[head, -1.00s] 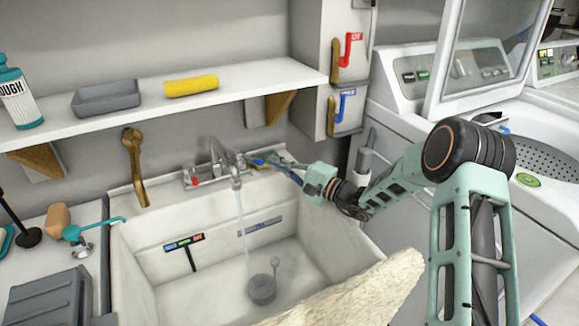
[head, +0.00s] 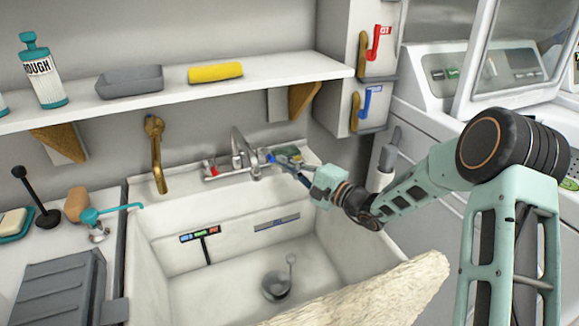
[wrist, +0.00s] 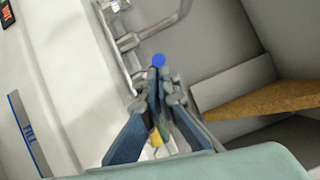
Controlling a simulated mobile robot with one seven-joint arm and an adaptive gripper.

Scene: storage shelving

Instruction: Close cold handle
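The cold handle, with its blue cap (wrist: 158,60), is on the right side of the metal faucet (head: 240,155). The hot handle with a red mark (head: 211,167) is on the left. My gripper (head: 274,157) reaches the cold handle from the right. In the wrist view my fingertips (wrist: 157,82) come together right by the blue cap. The fingers hide most of the handle, so I cannot tell whether its lever is between them. No water stream shows below the spout.
The white sink basin (head: 225,277) holds a grey strainer cup (head: 276,286). A shelf (head: 180,95) with a yellow roll (head: 215,72) and a grey tray (head: 130,81) runs above the faucet. A wooden bracket (wrist: 262,98) is near the gripper.

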